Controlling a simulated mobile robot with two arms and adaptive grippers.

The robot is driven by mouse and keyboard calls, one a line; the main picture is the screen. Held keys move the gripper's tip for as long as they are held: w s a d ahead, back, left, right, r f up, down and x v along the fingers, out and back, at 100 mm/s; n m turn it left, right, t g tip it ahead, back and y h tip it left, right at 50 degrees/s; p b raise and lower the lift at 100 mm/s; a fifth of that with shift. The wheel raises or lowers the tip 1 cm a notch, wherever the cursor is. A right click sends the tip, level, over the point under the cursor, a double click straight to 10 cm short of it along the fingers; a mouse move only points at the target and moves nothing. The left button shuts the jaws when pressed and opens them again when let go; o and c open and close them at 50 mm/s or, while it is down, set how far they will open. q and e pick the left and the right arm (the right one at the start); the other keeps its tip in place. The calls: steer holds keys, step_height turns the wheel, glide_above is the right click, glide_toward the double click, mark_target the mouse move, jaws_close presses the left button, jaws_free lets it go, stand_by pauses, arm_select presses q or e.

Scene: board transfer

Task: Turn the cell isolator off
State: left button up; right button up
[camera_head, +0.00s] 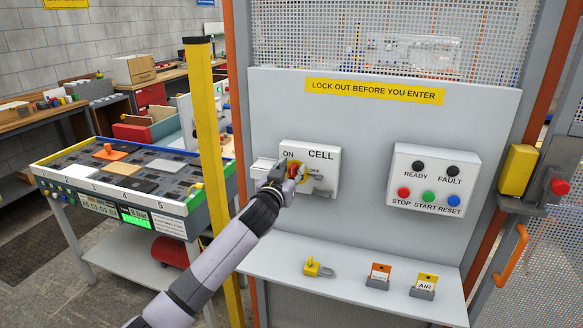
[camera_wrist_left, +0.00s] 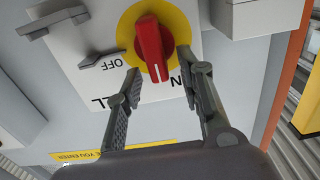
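The cell isolator (camera_head: 318,158) is a white box on the grey panel, with a red rotary handle (camera_head: 294,170) on a yellow disc. In the left wrist view, which is upside down, the red handle (camera_wrist_left: 151,45) stands nearly upright, one end toward the ON label. The OFF label (camera_wrist_left: 113,63) is to its side. My left gripper (camera_head: 280,180) is in front of the isolator and covers part of the disc. In the wrist view its two fingers (camera_wrist_left: 163,82) are open on either side of the handle's near end, with gaps visible. My right gripper is not in view.
A button box (camera_head: 433,180) is right of the isolator. A yellow post (camera_head: 204,130) stands left, beside a worktable (camera_head: 120,185).

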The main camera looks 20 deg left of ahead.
arm_select(q)
steer(key=shift+w, duration=0.15)
steer(key=shift+c, duration=0.5)
jaws_close()
